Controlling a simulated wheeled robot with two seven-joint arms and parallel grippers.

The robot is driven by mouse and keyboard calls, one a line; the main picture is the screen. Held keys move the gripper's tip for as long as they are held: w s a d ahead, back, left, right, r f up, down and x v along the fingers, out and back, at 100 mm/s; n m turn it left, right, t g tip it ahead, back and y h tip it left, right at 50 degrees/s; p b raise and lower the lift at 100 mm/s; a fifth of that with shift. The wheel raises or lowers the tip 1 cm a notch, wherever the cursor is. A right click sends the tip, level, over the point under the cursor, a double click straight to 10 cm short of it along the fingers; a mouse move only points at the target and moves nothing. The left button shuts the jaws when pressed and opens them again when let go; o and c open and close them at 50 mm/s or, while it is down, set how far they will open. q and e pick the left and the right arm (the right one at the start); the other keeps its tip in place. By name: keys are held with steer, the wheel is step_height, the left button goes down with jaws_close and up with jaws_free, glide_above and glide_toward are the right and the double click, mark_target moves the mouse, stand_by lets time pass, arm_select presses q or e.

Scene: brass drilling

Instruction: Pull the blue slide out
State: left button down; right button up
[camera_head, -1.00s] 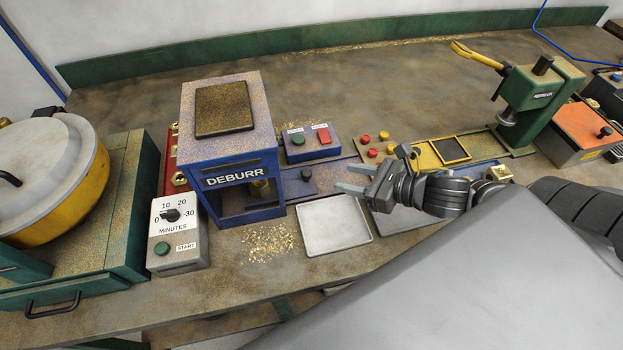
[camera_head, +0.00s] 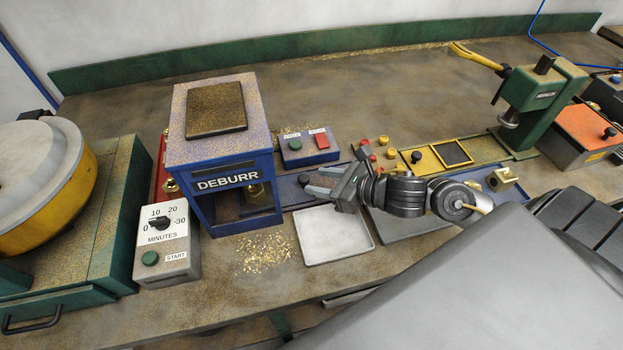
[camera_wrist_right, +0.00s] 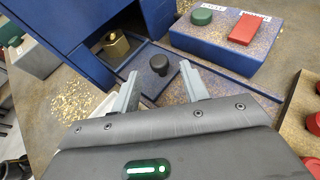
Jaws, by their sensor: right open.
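The blue slide (camera_wrist_right: 148,84) carries a black knob (camera_wrist_right: 158,64) and runs out of the blue DEBURR machine (camera_head: 226,120). In the head view the slide's black knob (camera_head: 304,180) is just left of my right gripper (camera_head: 313,182). My right gripper is open and empty. In the right wrist view its two fingertips (camera_wrist_right: 160,73) stand on either side of the knob, close to it; I cannot tell if they touch. A brass part (camera_wrist_right: 115,45) sits inside the machine at the slide's inner end. My left gripper is not in view.
A control box (camera_head: 307,147) with a green and a red button stands behind the slide. A pale tray (camera_head: 333,235) lies in front of it. A timer box (camera_head: 167,245) stands left, a green press (camera_head: 541,100) right. The rear worktop (camera_head: 350,90) is clear.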

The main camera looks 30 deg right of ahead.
mark_target(308, 180)
steer(key=shift+x, duration=1.65)
steer(key=shift+a, duration=0.1)
jaws_close()
